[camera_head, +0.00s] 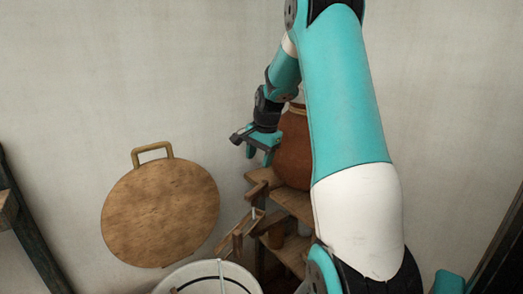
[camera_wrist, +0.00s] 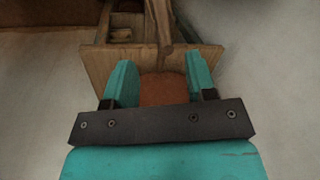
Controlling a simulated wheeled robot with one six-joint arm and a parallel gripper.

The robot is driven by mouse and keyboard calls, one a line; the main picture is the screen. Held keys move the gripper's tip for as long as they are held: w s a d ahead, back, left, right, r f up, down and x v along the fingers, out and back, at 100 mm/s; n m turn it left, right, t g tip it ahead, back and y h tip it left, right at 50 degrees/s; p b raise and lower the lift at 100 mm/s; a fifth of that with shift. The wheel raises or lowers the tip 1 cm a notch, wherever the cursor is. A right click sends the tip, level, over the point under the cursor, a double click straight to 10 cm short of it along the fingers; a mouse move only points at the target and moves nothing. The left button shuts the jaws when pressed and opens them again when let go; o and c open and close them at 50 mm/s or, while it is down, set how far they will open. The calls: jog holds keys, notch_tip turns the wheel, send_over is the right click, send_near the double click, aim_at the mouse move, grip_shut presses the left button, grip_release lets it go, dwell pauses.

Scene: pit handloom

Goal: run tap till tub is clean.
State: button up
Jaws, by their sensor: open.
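The white tub (camera_head: 212,272) is at the bottom edge of the head view, cut off by the frame. A thin line of white and a dark curve cross its opening; I cannot tell whether its inside is clean. A wooden spout-like piece (camera_head: 238,238) slopes down beside the tub's rim, with a short wooden bar (camera_head: 256,189) above it. I cannot tell which part is the tap. My gripper (camera_head: 260,156) is open and empty above this bar. In the wrist view, a wooden bar (camera_wrist: 160,22) stands just beyond my open fingers (camera_wrist: 160,75).
A large brown clay pot (camera_head: 294,158) stands on wooden shelves (camera_head: 292,204), partly hidden by my arm. A round wooden board with a handle (camera_head: 160,212) is against the left wall. Open space lies left of my gripper.

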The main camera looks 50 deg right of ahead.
jog(key=r, duration=0.3)
jog(key=shift+s+r, duration=0.4)
jog(key=s+a+r+n+y, duration=0.15)
jog(key=a+n, duration=0.45)
jog(key=a, duration=0.7)
jog(key=s+a+r+n+y, duration=0.15)
jog(key=a+n, duration=0.45)
jog(key=a, duration=0.7)
jog(key=s+a+n+g+y, duration=0.1)
jog(key=s+a+n+g, duration=0.1)
jog(key=s+a+n, duration=1)
jog(key=s+a, duration=0.4)
jog(key=shift+s+a+f+n, duration=0.2)
jog(key=shift+s+f+n, duration=0.05)
jog(key=shift+f+n, duration=0.1)
jog(key=shift+w, duration=0.1)
